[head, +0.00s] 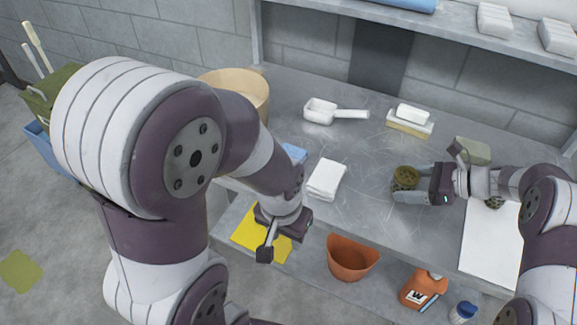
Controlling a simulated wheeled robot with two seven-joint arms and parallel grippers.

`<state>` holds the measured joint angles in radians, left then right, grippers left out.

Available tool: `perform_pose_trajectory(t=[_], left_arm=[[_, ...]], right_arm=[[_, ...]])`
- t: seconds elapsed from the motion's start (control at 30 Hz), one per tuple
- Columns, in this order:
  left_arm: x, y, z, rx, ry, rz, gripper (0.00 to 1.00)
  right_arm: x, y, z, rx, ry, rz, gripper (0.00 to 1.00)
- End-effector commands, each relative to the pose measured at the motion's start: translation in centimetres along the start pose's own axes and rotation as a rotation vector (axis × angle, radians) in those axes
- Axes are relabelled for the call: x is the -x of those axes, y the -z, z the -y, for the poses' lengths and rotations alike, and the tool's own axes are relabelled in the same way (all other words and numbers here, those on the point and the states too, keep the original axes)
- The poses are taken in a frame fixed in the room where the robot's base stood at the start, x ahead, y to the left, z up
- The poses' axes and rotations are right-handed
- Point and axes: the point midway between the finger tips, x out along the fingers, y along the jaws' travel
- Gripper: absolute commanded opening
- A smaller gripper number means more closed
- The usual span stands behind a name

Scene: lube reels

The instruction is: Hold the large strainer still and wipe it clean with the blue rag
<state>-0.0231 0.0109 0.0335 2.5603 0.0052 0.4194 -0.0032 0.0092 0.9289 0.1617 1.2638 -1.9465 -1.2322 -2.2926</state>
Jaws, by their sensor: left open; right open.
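A round olive-brown piece, apparently the large strainer (406,176), stands on the metal bench right of centre. My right gripper (428,177) is open beside it, with one finger close to its near side; I cannot tell if they touch. The blue rag (294,152) lies on the bench left of centre, partly hidden behind my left arm. My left gripper (268,240) is open and empty, near the bench's front edge and in front of the yellow cloth.
A folded white cloth (327,180) lies beside the blue rag. A white scoop (333,112), stacked blocks (410,121), a tan bowl (243,88) and a white sheet (490,240) are on the bench. An orange bucket (350,258) and orange bottle (421,290) stand lower, in front.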

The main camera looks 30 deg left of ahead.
Motion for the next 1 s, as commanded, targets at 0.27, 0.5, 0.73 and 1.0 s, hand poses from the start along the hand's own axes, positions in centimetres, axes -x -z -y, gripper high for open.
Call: perform_pose_trajectory(t=[0.27,0.5,0.73,1.0], left_arm=[[-0.18,0.01,0.0,0.0,0.0,-0.001,0.43],[-0.18,0.0,0.0,0.0,0.0,-0.001,0.43],[-0.19,0.0,0.0,0.0,0.0,-0.001,0.43],[-0.19,0.0,0.0,0.0,0.0,-0.001,0.43]], right_arm=[[-0.3,-0.11,0.02,-0.001,0.001,0.0,0.81],[-0.3,-0.09,0.02,-0.001,0.001,0.0,0.43],[-0.3,-0.08,0.01,-0.001,0.001,0.0,0.43],[-0.3,-0.06,0.01,-0.001,0.001,0.0,0.43]])
